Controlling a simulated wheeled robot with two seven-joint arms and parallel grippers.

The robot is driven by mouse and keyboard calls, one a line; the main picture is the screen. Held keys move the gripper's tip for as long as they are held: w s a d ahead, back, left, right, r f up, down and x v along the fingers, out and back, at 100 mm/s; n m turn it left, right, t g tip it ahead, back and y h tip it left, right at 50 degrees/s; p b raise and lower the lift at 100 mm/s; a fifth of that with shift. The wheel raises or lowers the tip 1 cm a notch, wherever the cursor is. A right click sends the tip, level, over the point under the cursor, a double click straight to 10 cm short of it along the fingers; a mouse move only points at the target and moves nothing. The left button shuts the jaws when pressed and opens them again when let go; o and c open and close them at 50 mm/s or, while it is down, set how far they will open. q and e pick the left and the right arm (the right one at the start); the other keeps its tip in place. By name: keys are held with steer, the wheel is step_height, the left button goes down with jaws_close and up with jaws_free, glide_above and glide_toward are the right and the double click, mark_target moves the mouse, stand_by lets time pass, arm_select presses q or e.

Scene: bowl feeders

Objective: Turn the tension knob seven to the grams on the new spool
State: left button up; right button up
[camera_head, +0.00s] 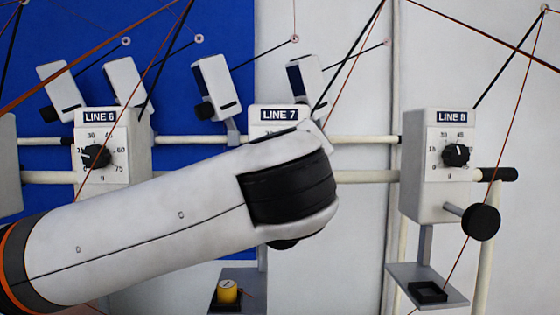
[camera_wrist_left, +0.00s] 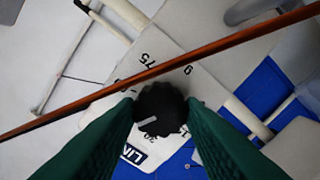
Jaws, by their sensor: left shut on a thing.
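The LINE 7 tension unit (camera_head: 270,113) stands in the middle of the head view, its dial hidden behind my left arm. In the left wrist view its black knob (camera_wrist_left: 160,108) sits between the green fingers of my left gripper (camera_wrist_left: 162,112), which are shut on it. The knob's white pointer mark faces lower left, towards the left finger; the number there is hidden. The 75, g and 30 marks show on the dial plate (camera_wrist_left: 165,72). A yellow spool (camera_head: 228,291) sits on the tray (camera_head: 254,277) below; its marking is too small to read. My right gripper is not in view.
The LINE 6 unit (camera_head: 103,125) is on the left and the LINE 8 unit (camera_head: 440,140) on the right, each with a similar knob. An orange-brown thread (camera_wrist_left: 220,45) crosses close to the left wrist camera. Dark rods and threads cross above the units.

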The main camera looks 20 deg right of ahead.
arm_select(q)
steer(key=o, duration=1)
steer(key=shift+s+a+f, duration=0.1)
steer(key=shift+s, duration=0.15)
steer(key=b+v, duration=0.5)
steer(key=v, duration=0.6)
steer(key=shift+s+a, duration=0.1)
steer(key=shift+s, duration=0.15)
